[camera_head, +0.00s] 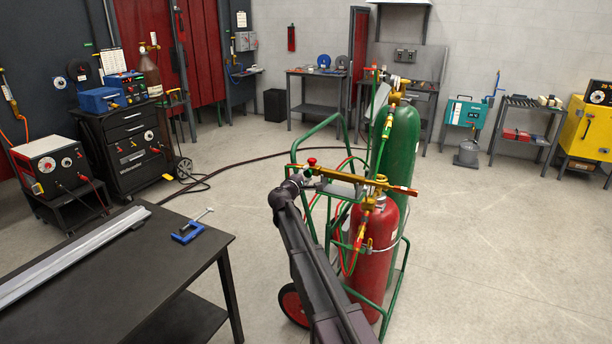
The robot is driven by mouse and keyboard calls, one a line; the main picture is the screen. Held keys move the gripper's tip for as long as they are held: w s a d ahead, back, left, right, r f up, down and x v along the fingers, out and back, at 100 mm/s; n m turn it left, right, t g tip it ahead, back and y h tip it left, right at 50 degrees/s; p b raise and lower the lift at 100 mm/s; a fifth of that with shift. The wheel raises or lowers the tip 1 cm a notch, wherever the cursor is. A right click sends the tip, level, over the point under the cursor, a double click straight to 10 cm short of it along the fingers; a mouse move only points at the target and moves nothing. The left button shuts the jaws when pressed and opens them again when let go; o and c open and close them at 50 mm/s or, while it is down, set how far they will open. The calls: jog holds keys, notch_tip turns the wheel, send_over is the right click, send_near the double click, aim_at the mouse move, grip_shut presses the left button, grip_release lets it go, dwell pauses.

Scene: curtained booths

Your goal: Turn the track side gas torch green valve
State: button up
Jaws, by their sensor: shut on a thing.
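The brass gas torch (345,176) lies across the top of the green cylinder cart, its red-tipped end to the right. A red valve knob (311,161) stands up at its left end. My gripper (303,178) is at this left valve end, just below and left of the red knob. It is shut on a small part there, which fits the green valve. The jaws hide that part, and no green knob shows clearly on the torch. How far the valve is turned cannot be seen.
The green cart (400,290) carries a red cylinder (377,255) and a taller green cylinder (402,140), with hoses hanging close to my arm. A black table (200,262) with a blue clamp (192,228) stands at left. The floor at right is clear.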

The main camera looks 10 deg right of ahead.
dwell(0.4)
jog(key=o, duration=1.2)
jog(key=shift+c, duration=0.2)
jog(key=v, duration=1.2)
